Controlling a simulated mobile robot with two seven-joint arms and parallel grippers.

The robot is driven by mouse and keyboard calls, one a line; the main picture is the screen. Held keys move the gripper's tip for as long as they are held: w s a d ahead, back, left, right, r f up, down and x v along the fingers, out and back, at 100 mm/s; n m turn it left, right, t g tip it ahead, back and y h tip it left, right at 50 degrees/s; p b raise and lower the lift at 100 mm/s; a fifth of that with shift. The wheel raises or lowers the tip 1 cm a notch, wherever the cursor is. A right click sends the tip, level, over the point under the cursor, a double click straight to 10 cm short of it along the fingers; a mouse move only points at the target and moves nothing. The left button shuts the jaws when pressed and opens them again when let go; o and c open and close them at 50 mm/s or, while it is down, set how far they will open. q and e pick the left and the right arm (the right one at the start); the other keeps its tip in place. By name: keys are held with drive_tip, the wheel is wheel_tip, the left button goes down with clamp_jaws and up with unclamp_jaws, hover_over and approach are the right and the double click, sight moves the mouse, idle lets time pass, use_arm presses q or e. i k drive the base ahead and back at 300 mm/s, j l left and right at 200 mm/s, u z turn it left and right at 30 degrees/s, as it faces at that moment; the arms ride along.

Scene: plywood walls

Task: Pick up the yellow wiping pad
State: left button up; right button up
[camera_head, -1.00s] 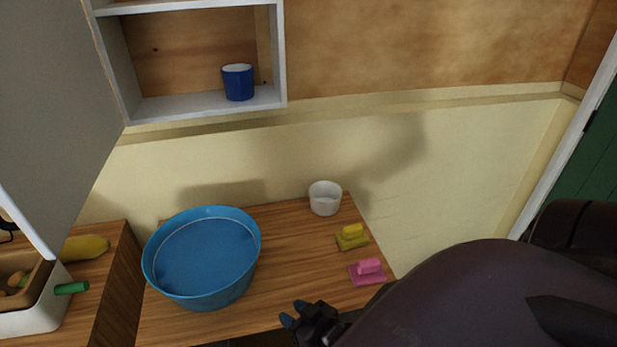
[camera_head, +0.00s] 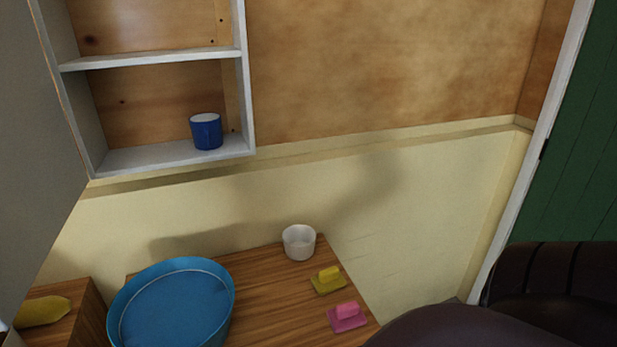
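The yellow wiping pad (camera_head: 328,280) lies flat on the wooden table (camera_head: 270,283), with its block-shaped handle facing up. It sits between a white cup behind it and a pink wiping pad (camera_head: 347,317) in front of it. Part of my dark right arm shows at the lower right, near the table's right edge. Its gripper is out of the picture. My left gripper is not in view either. Nothing touches the yellow pad.
A large blue basin (camera_head: 172,308) takes up the table's left part. The white cup (camera_head: 299,242) stands near the wall. A blue cup (camera_head: 206,131) stands on a wall shelf (camera_head: 165,158). A yellow object (camera_head: 42,311) lies on a separate surface at left.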

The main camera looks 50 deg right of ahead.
sight(329, 280)
drive_tip(key=z, duration=1.75)
